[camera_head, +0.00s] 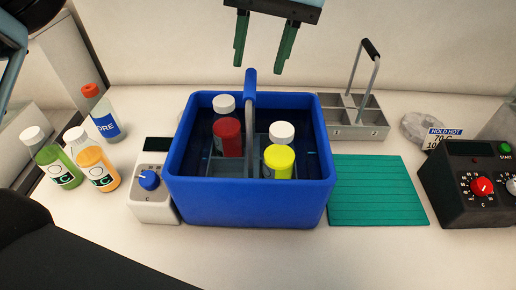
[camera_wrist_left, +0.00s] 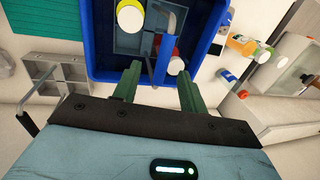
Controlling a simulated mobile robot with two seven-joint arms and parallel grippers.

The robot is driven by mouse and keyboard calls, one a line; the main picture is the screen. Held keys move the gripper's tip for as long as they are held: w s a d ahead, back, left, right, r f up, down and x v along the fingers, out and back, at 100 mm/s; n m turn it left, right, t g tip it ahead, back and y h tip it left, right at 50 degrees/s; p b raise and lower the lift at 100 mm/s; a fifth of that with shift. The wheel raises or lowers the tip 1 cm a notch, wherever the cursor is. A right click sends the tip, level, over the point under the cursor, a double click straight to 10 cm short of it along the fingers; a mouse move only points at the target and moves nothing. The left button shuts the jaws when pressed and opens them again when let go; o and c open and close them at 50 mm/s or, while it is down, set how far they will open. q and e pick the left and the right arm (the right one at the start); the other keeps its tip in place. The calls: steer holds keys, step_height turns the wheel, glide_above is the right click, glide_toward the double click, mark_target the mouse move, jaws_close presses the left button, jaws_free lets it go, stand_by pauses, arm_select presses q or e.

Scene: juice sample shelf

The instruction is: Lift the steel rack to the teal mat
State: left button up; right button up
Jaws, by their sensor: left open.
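A grey metal rack (camera_head: 223,169) with a blue-gripped handle (camera_head: 250,88) stands inside a deep blue tub (camera_head: 248,205). It holds two white-capped bottles, one red (camera_head: 228,138) and one yellow (camera_head: 279,162). The tub walls hide the rack's lower part. The flat teal mat (camera_head: 378,190) lies bare, just right of the tub. My left gripper (camera_head: 258,70) is open and empty, above the tub's back side. In the left wrist view its green fingers (camera_wrist_left: 159,72) are apart, with the tub and handle beyond them. My right gripper is not in view.
An empty grey rack (camera_head: 352,130) with a black-gripped handle stands behind the mat. A black control box (camera_head: 470,190) is right of the mat. A white dial unit (camera_head: 152,190) and three bottles (camera_head: 92,160) stand left of the tub.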

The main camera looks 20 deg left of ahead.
mark_target(251, 82)
arm_select(q)
steer(key=shift+s, duration=0.25)
steer(key=shift+s+f, duration=0.15)
steer(key=shift+f, duration=0.05)
steer(key=shift+a+f, duration=0.2)
steer(key=shift+f, duration=0.7)
steer(key=shift+a+f, duration=0.15)
steer(key=shift+f, duration=0.25)
steer(key=f, duration=0.2)
steer(key=a+f, duration=0.1)
steer(key=f, duration=0.1)
steer(key=shift+p, duration=0.3)
steer(key=shift+a+f, duration=0.1)
steer(key=shift+f, duration=0.2)
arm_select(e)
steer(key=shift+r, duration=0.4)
arm_select(q)
steer(key=shift+c, duration=0.4)
steer(key=shift+r, duration=0.1)
jaws_close()
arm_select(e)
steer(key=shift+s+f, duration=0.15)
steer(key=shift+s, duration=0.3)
